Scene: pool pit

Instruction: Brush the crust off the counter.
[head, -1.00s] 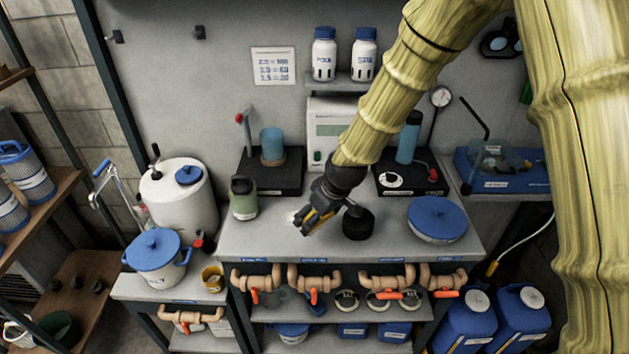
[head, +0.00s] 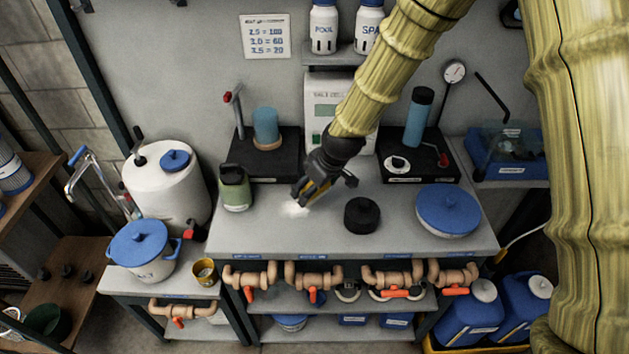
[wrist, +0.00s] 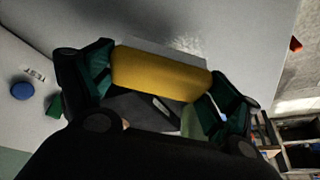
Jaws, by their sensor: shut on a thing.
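The crust is a pale, whitish patch (head: 295,210) on the grey counter (head: 270,236), left of the round black lid. It also shows as a rough speckled patch in the wrist view (wrist: 188,45). My gripper (head: 303,196) is just behind and beside the patch, pointing down. In the wrist view my gripper (wrist: 160,95) is shut on a yellow block-shaped brush (wrist: 160,73), with a grey edge along its far side. The crust lies just beyond that edge. Whether the brush touches the counter is not clear.
A black lid (head: 361,216) and blue-lidded tub (head: 448,212) stand right of my gripper. A green jar (head: 235,188) is to the left. Black-based devices (head: 268,160) line the back. The counter's front strip is clear; pipes with orange valves (head: 388,278) hang below.

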